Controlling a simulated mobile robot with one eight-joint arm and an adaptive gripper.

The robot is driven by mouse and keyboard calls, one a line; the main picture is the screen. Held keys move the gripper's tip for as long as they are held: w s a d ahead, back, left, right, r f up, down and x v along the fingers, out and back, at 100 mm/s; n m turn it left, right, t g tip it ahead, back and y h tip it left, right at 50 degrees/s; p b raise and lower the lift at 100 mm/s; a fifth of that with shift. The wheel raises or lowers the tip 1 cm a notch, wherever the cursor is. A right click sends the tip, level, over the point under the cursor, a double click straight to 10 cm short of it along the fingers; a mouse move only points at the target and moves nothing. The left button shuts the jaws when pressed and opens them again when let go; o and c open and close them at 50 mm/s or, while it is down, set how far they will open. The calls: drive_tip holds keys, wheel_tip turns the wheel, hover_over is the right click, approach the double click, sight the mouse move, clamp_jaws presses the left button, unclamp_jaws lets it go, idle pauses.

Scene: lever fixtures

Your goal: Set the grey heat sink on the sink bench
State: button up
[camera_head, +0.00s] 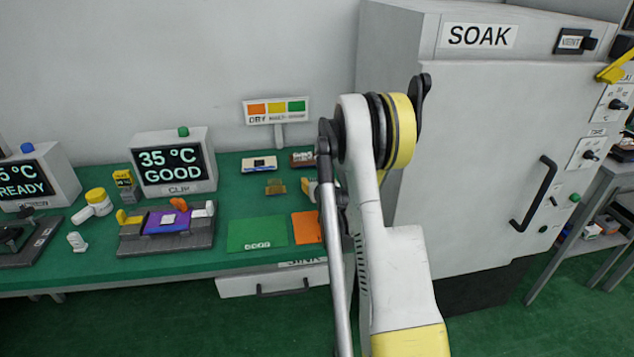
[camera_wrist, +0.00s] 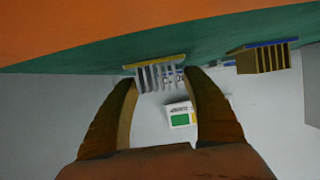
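The grey heat sink (camera_wrist: 152,77), a finned block with a thin yellow edge along one side, shows in the wrist view at the upper middle, between the fingertips. My gripper (camera_wrist: 161,78) has two brown fingers curving in on either side of it, with a gap about as wide as the heat sink. I cannot tell whether the fingers touch it. In the wrist view the green bench (camera_wrist: 95,58) runs along the top, the picture appearing upside down. In the head view the bench (camera_head: 225,195) stands at the left, and my arm hides the gripper's tip and the grey heat sink.
A gold finned block (camera_wrist: 263,60) stands beside the heat sink. An orange mat (camera_head: 306,228) and a green mat (camera_head: 257,233) lie at the bench's front. A display (camera_head: 172,162) reads 35 °C GOOD. A purple-topped fixture (camera_head: 167,222) is nearby. The SOAK cabinet (camera_head: 480,130) blocks the right.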

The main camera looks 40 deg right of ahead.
drive_tip(key=shift+r, duration=0.25)
drive_tip(key=p+v, duration=0.2)
drive_tip(key=v, duration=0.9)
drive_tip(key=shift+s+a, duration=0.2)
drive_tip(key=shift+s, duration=0.15)
drive_tip(key=s+a+r+n+g+y, duration=0.15)
drive_tip(key=a+r, duration=0.35)
drive_tip(key=a, duration=0.5)
drive_tip(key=s+a+r+n+t+y, duration=0.1)
drive_tip(key=a+r+y, duration=0.3)
drive_tip(key=a, duration=0.5)
drive_tip(key=s+a+r+n+g+y, duration=0.1)
drive_tip(key=s+a+r+n+g, duration=0.2)
drive_tip(key=s+a, duration=1.3)
drive_tip(key=shift+s+a+r+n+g, duration=0.25)
drive_tip(key=shift+s+a+n+g, duration=0.15)
drive_tip(key=shift+s, duration=0.85)
